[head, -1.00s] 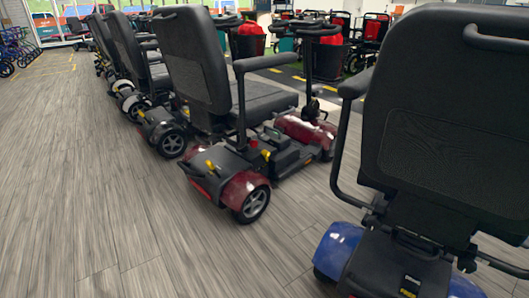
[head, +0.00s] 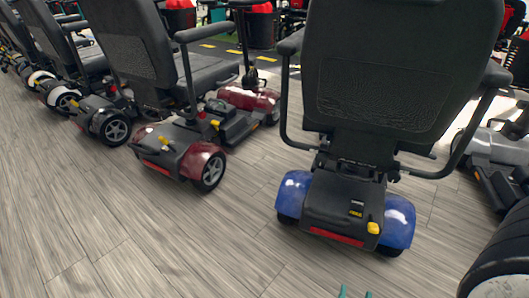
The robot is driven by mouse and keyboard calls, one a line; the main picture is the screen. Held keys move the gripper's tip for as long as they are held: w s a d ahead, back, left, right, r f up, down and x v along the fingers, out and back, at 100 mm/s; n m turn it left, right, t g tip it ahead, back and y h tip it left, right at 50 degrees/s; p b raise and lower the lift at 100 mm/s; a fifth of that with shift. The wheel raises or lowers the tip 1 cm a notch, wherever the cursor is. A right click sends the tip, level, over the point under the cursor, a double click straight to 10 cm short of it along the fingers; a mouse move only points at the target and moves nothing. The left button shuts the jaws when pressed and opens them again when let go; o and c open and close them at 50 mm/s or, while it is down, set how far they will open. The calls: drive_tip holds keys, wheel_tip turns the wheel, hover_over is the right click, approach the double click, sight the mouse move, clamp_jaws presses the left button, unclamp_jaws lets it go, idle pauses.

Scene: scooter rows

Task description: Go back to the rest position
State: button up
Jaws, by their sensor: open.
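My gripper (head: 356,292) shows only as two teal fingertips at the bottom edge of the head view, set apart with bare floor between them. It is open and nothing shows between the tips. The rest of the gripper and the arm is out of view. The tips appear in the picture below the rear of a blue scooter (head: 397,222), which has a black seat and a yellow knob at its back. I see no contact between them.
A dark red scooter (head: 206,165) stands left of the blue one, with more scooters in a row beyond. A grey scooter (head: 490,150) stands at the right, and a large black wheel (head: 500,262) is close at the lower right. The wooden floor (head: 130,235) at lower left is clear.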

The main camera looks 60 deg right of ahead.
drive_tip(key=w+d+f+n+t+y+p, duration=0.2)
drive_tip(key=w+n+t+y, duration=0.65)
drive_tip(key=w, duration=1.15)
drive_tip(key=w+a+r+n+y+p, duration=0.1)
drive_tip(key=w+a+r+n+y, duration=0.3)
drive_tip(key=w+a+y, duration=0.95)
drive_tip(key=s+a+r+n+g+y+p, duration=0.1)
drive_tip(key=s+a+r+n+g+y, duration=0.1)
drive_tip(key=s+r+g, duration=0.55)
drive_tip(key=s+a+r+n+g+y+p, duration=0.1)
drive_tip(key=s+a+r+n+g, duration=0.3)
drive_tip(key=s, duration=0.7)
wheel_tip(320, 180, up, 38)
drive_tip(key=d+m+p, duration=0.2)
drive_tip(key=p, duration=3.6)
drive_tip(key=shift+r, duration=0.15)
